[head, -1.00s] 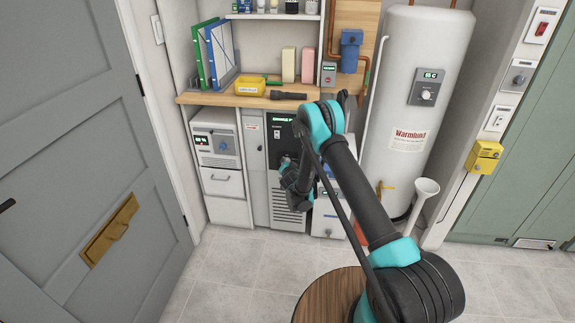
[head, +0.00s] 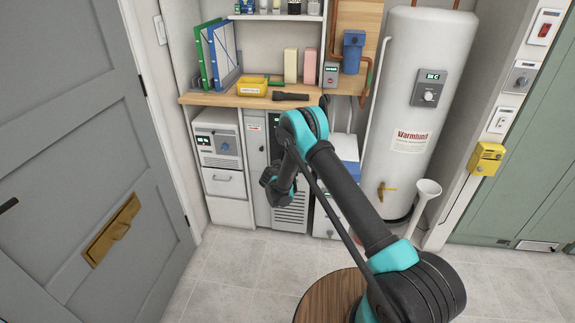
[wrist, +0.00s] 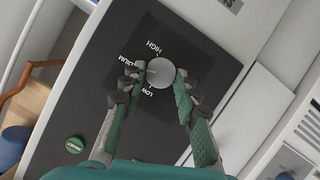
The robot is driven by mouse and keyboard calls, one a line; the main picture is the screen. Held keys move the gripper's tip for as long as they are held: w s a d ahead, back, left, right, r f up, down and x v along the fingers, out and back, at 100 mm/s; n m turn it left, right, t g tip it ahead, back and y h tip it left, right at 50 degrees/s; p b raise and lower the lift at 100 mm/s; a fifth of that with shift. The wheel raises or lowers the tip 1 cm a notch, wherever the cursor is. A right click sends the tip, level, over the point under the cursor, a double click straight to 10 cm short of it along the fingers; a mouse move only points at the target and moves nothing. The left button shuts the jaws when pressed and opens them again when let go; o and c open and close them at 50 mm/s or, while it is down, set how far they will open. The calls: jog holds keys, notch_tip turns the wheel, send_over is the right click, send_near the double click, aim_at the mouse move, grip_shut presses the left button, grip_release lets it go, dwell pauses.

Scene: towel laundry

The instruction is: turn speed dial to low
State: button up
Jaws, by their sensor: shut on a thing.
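The speed dial (wrist: 160,72) is a round grey knob on a dark panel (wrist: 92,95) in the wrist view. White labels around it read HIGH above, LOW below and a partly covered word ending in "DIUM" at the left. My gripper (wrist: 161,80) has one green-padded finger on each side of the knob and is shut on it. I cannot clearly tell which label the knob points to.
A green round button (wrist: 74,145) is on the same panel. A white unit with a display (head: 218,140) stands left of the cabinet. A wooden shelf (head: 225,100) runs above, holding a black flashlight (head: 290,97). A white water heater (head: 415,110) stands right.

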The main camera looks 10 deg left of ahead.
jog(key=n+h, duration=0.1)
jog(key=n, duration=0.1)
jog(key=n+t+h, duration=0.1)
jog(key=n, duration=0.1)
jog(key=n+h, duration=0.1)
jog(key=n, duration=0.1)
jog(key=shift+a+f+h, duration=0.3)
jog(key=shift+f+h, duration=0.05)
jog(key=shift+h, duration=0.05)
jog(key=shift+n, duration=0.4)
jog(key=o, duration=1.2)
jog(key=shift+c, duration=0.2)
jog(key=v, duration=1.2)
jog(key=shift+f, duration=0.15)
